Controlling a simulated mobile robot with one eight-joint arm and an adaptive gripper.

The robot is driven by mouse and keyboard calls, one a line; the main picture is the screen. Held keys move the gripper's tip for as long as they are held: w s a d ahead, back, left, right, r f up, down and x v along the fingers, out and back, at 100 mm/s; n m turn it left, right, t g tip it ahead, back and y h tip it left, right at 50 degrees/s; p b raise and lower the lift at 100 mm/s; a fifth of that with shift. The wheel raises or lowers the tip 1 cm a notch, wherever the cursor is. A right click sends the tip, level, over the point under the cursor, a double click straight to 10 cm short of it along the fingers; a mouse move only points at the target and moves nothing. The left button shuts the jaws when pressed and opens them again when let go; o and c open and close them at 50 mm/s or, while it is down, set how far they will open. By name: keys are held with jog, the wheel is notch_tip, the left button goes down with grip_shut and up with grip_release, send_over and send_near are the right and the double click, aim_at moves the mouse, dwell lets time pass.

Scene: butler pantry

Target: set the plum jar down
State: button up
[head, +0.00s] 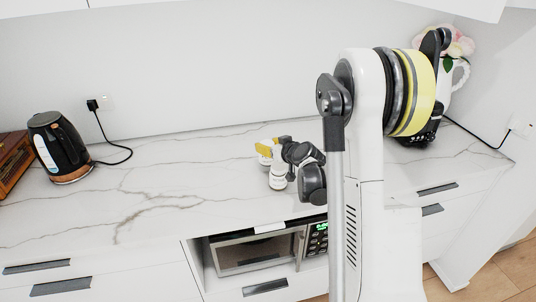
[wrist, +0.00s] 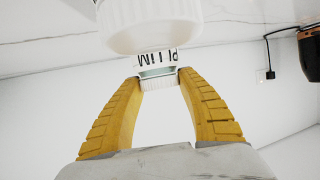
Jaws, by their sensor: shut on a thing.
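My gripper (wrist: 159,78) points toward the back wall, its two yellow fingers closed around the plum jar (wrist: 158,57). The jar is small, with a ribbed white lid between the fingertips and a white label reading "PLUM", upside down in the wrist view. In the head view my gripper (head: 265,150) is above the middle of the counter, and the arm partly hides it. I cannot tell whether the held jar touches the counter. A second white jar (head: 278,180) stands on the counter (head: 160,185) in front; its large ribbed lid (wrist: 150,25) covers part of the plum jar in the wrist view.
A black kettle (head: 60,150) stands at the left beside a wooden box (head: 12,160). A black appliance (head: 418,135) and a white vase of flowers (head: 459,75) are at the right. A microwave (head: 258,252) sits below the counter. The counter between kettle and jars is clear.

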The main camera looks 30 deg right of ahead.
jog(key=shift+f+b, duration=0.45)
jog(key=shift+f, duration=1.05)
jog(key=shift+f, duration=0.15)
jog(key=o, duration=1.3)
